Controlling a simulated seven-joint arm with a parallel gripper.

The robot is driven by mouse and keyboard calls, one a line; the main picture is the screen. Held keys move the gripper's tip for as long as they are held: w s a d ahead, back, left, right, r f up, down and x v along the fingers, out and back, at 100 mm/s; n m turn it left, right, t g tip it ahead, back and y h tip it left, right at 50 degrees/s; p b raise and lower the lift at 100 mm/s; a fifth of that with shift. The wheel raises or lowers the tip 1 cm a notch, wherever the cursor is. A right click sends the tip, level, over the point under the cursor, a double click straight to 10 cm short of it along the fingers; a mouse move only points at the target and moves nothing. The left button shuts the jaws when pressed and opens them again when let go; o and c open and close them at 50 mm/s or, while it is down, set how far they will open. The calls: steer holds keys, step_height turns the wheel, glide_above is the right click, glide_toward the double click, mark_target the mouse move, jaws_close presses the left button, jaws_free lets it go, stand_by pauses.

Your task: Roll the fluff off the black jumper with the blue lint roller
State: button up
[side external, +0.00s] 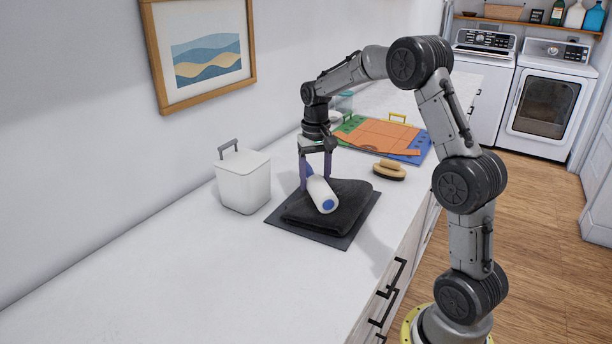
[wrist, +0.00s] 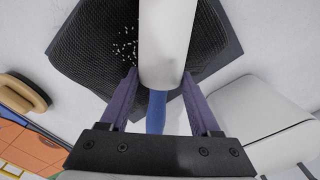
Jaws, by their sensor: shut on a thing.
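The black jumper (side external: 352,203) lies folded on a dark grey mat (side external: 329,239) on the white counter; it fills the upper middle of the wrist view (wrist: 88,50). The lint roller (side external: 321,194) has a white roll and blue ends. Whether the roll touches the cloth is hard to tell. White fluff (wrist: 126,46) is scattered on the jumper just left of the roll in the wrist view.
A white lidded bin (side external: 243,182) with a grey handle stands left of the mat. A wooden brush (side external: 389,170) lies behind and right of the jumper. The front-left counter is clear.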

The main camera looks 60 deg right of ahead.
steer(key=shift+s+d, duration=0.15)
steer(key=shift+s, duration=2.6)
steer(key=shift+w+a, duration=0.2)
steer(key=shift+w, duration=2.7)
steer(key=shift+w+a, duration=0.15)
steer(key=shift+w, duration=2.75)
step_height(320, 180, up, 8)
steer(key=shift+f, duration=0.1)
